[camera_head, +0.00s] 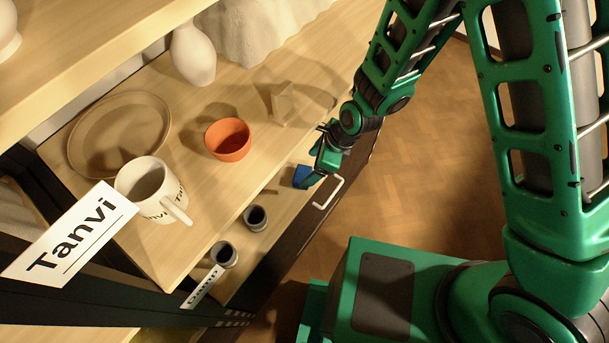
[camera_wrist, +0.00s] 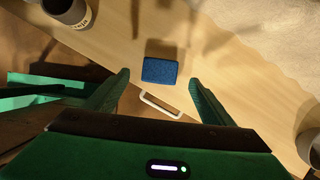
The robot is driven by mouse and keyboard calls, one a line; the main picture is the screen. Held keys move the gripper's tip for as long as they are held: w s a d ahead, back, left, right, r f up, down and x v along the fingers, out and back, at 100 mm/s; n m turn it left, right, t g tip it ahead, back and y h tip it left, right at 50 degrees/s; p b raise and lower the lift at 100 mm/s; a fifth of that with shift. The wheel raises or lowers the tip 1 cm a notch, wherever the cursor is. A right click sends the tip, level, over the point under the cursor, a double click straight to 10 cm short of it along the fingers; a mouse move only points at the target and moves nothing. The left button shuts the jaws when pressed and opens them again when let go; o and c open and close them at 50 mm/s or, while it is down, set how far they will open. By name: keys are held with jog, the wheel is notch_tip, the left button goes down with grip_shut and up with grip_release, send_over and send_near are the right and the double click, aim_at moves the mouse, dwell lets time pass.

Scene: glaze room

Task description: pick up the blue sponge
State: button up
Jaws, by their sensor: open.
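The blue sponge (camera_wrist: 160,71) lies flat on a light wooden shelf board (camera_wrist: 222,72) in the wrist view, ahead of my fingertips and roughly centred between them. My gripper (camera_wrist: 158,80) is open and empty, one green finger to each side. In the head view my gripper (camera_head: 312,182) reaches over the lower shelf's edge, beside the sponge (camera_head: 301,176), which is partly hidden behind a finger.
A white handle (camera_head: 328,192) sticks out at the shelf front, close below the sponge. Two dark cups (camera_head: 256,218) (camera_head: 223,254) stand on the lower shelf. The upper board holds an orange bowl (camera_head: 228,139), a white mug (camera_head: 150,188) and a brown plate (camera_head: 120,133).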

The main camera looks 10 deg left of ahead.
aim_at(303, 174)
jog(key=shift+x, duration=2.5)
jog(key=shift+c, duration=0.4)
jog(key=c, duration=1.2)
jog(key=shift+o, duration=0.2)
jog(key=shift+r, duration=0.15)
jog(key=shift+r, duration=0.6)
jog(key=d, duration=1.8)
